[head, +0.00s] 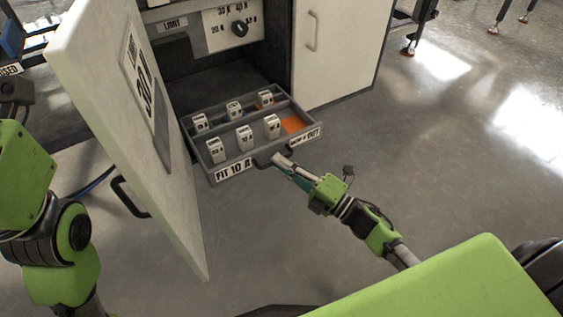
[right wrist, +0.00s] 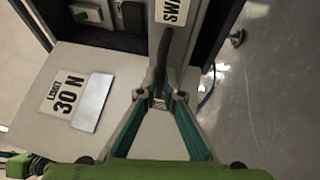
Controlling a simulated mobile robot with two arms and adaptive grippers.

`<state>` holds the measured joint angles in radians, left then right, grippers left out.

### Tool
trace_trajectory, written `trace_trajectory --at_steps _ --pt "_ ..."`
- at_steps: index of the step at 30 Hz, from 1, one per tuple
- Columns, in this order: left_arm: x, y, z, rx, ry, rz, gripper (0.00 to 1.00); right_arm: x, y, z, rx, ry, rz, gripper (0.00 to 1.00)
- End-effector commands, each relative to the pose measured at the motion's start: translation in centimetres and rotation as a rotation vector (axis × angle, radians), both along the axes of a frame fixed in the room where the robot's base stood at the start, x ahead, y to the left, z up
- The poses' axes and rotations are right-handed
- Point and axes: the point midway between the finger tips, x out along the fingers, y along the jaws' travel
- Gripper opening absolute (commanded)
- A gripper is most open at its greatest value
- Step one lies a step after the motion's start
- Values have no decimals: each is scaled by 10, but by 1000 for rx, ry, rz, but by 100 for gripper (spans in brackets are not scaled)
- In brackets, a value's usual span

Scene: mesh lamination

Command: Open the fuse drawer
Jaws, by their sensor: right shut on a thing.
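The fuse drawer (head: 197,163) stands pulled out of the cabinet, with its grey tray showing. Its front bears a "FIT 10 A" label (head: 233,170) and a dark handle (head: 263,158). Several white fuses (head: 244,138) stand upright in its compartments. Part of its floor is orange (head: 293,125) and bare at the right. My right gripper (head: 281,162) is at the front of the drawer, shut on the handle. In the right wrist view its fingers (right wrist: 160,98) close on the end of the dark handle (right wrist: 164,50). My left arm shows at the left edge, but its gripper is out of view.
A white cabinet door (head: 110,90) with a "LIMIT 30" label hangs open left of the drawer, its dark handle (head: 130,197) outward. A closed white door (head: 335,50) is at the right. The grey floor (head: 440,150) is clear to the right.

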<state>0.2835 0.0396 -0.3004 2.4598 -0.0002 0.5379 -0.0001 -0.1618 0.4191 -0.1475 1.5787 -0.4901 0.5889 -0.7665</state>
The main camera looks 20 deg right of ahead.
Motion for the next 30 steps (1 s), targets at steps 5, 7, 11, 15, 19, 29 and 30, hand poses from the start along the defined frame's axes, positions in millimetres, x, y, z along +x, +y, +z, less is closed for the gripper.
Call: trace_trajectory --at_steps 5,7,11,15,19,29,30 --pt "0 0 0 0 1 0 40 0 -1 -1 -1 2 -1 25" --pt "0 0 0 0 1 0 40 0 -1 -1 -1 2 -1 25" --pt "0 0 0 0 0 0 40 0 0 0 0 1 -1 25" --pt "-1 1 1 -1 -3 1 40 -4 -3 -2 -1 3 -1 25" --pt "-1 0 0 -1 -2 1 40 -19 -13 -6 -2 5 -1 25" --pt "0 0 0 0 -1 0 40 -76 -51 -17 -2 5 -2 25" --pt "0 0 0 0 -1 0 40 -81 -54 -18 -2 5 -1 25"
